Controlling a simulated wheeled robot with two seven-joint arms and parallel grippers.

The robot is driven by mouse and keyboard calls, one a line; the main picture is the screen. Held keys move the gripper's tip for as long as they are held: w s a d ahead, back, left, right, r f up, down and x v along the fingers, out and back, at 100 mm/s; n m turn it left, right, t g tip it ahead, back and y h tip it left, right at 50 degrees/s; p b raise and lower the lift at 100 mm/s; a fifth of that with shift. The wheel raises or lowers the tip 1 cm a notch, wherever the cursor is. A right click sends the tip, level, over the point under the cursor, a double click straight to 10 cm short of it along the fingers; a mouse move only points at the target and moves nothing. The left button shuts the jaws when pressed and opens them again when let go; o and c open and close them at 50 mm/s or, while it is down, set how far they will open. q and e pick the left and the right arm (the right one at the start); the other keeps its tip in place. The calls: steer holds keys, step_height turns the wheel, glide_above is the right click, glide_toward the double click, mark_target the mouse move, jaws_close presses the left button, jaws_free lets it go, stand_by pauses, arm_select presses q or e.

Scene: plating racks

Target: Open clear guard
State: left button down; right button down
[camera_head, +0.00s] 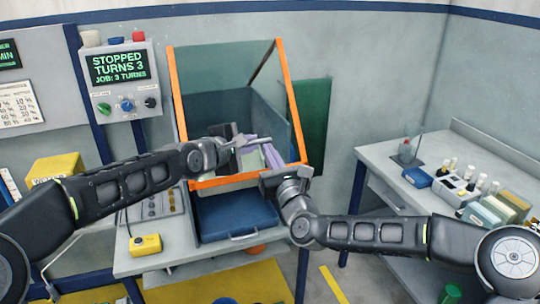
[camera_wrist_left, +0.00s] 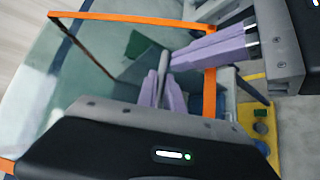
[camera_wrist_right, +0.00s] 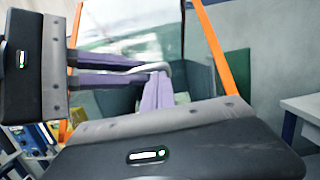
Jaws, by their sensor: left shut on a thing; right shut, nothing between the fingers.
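The clear guard, an orange-framed panel (camera_head: 289,95), stands tilted over the boxy station in the head view. Its orange edge also shows in the left wrist view (camera_wrist_left: 130,17) and the right wrist view (camera_wrist_right: 215,50). My left gripper (camera_head: 250,148) is at the guard's lower middle, its purple fingers (camera_wrist_left: 163,92) shut on the grey handle bar (camera_wrist_left: 163,62). My right gripper (camera_wrist_right: 157,90) is beside it, with its purple fingers shut and empty close to the handle. The two grippers partly hide the handle and the guard's lower edge in the head view.
A control box (camera_head: 123,80) at left reads "STOPPED TURNS 3". A blue tray (camera_head: 235,215) lies below the guard, with a yellow button box (camera_head: 145,245) to its left. A side bench (camera_head: 400,195) with bottles and small boxes stands at right.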

mark_target(269, 140)
arm_select(q)
steer(key=shift+f, duration=0.4)
steer(key=shift+a+f, duration=0.1)
steer(key=shift+f, duration=0.15)
arm_select(e)
step_height(269, 140, up, 4)
arm_select(q)
steer(key=c, duration=1.8)
jaws_free()
arm_select(e)
steer(key=shift+a, duration=0.1)
arm_select(q)
steer(key=shift+o, duration=0.2)
steer(key=shift+a, duration=0.1)
steer(key=shift+s+a+r, duration=0.2)
steer(key=shift+s, duration=0.15)
arm_select(e)
steer(key=shift+w+d+f, duration=0.1)
steer(key=shift+d, duration=0.15)
steer(key=shift+a+f, duration=0.1)
steer(key=shift+a, duration=0.1)
arm_select(q)
steer(key=r+v, duration=0.1)
steer(key=v, duration=0.6)
steer(key=shift+d+r, duration=0.25)
steer(key=shift+r, duration=0.05)
arm_select(e)
steer(key=shift+f, duration=0.25)
arm_select(q)
steer(key=shift+w, duration=0.1)
